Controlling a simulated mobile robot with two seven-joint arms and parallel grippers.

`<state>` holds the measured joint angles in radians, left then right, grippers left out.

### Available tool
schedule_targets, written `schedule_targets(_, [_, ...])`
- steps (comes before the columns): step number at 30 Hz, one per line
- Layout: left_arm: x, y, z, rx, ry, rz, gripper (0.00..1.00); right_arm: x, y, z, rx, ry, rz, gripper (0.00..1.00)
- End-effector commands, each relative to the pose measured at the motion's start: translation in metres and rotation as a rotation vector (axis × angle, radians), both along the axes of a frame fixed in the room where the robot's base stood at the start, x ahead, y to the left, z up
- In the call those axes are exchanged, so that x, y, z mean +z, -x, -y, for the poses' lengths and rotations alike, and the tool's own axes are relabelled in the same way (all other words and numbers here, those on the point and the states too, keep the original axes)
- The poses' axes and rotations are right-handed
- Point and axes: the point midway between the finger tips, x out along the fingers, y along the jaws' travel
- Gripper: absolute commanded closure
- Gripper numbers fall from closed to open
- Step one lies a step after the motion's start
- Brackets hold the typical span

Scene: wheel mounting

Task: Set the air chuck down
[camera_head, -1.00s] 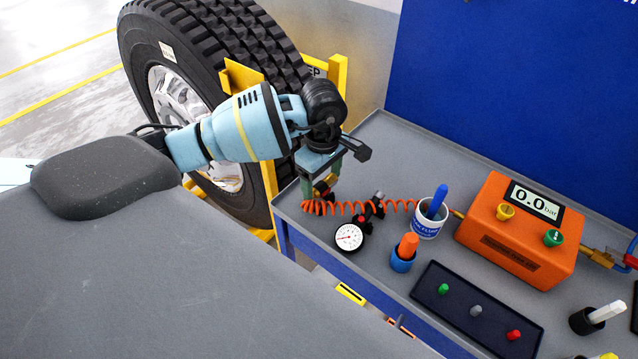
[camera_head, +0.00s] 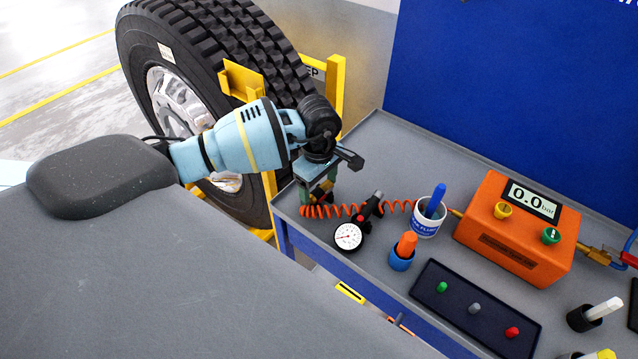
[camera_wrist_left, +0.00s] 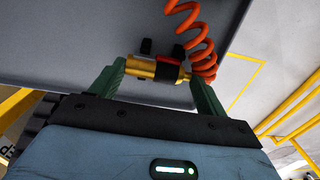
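The air chuck shows in the left wrist view as a short brass piece (camera_wrist_left: 142,68) with a red and black collar at its right end. It lies crosswise between the two green fingers of my left gripper (camera_wrist_left: 160,74), and its ends meet both fingers. In the head view my left gripper (camera_head: 318,192) points down at the left corner of the grey tray top (camera_head: 360,160). The chuck is mostly hidden there. Whether it touches the tray is not clear. The orange coiled hose (camera_head: 345,210) runs from the chuck to the right. My right gripper is not in view.
Close right of the gripper lie a pressure gauge (camera_head: 349,236), a white cup with a blue-handled tool (camera_head: 429,217) and an orange-capped blue holder (camera_head: 402,256). An orange inflator box (camera_head: 515,230) stands further right. A large tyre (camera_head: 225,50) in a yellow stand is behind my left arm.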

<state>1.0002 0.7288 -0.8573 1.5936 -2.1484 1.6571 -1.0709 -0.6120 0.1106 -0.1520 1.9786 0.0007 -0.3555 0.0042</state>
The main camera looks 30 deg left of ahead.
Motion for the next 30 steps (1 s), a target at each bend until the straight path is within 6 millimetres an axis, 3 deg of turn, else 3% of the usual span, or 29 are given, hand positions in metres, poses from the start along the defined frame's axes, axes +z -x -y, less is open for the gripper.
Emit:
schedule_targets(5, [0.000,0.000,0.000,0.000,0.000,0.000,0.04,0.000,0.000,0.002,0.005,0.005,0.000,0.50])
schedule_targets(17, [0.010,-0.001,0.000,0.000,0.000,0.003,0.04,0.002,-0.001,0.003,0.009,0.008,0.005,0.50])
schedule_targets(30, [0.092,-0.001,0.000,-0.001,0.000,0.003,0.04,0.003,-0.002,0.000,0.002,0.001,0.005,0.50])
